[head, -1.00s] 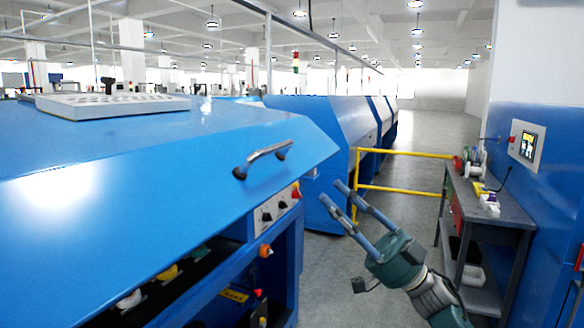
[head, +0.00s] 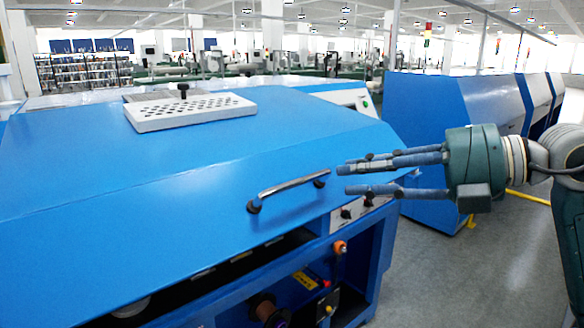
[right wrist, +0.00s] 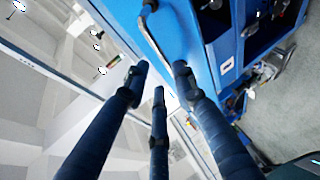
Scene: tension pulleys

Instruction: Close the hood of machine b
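The blue hood (head: 190,180) of the machine fills the left and middle of the head view. A dark gap shows between its front edge and the machine body below. A curved metal handle (head: 290,188) is fixed near the hood's front edge; it also shows at the top of the right wrist view (right wrist: 150,32). My right gripper (head: 343,180) is just right of the handle, fingers spread and pointing left at it. In the right wrist view its fingers (right wrist: 160,76) are apart with nothing between them. My left gripper is not in view.
A perforated white plate (head: 190,112) lies on top of the machine. Knobs and an orange button (head: 340,247) are on the front below the handle. More blue machines (head: 455,110) stand behind at right, with a yellow rail (head: 528,200) and open grey floor beside them.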

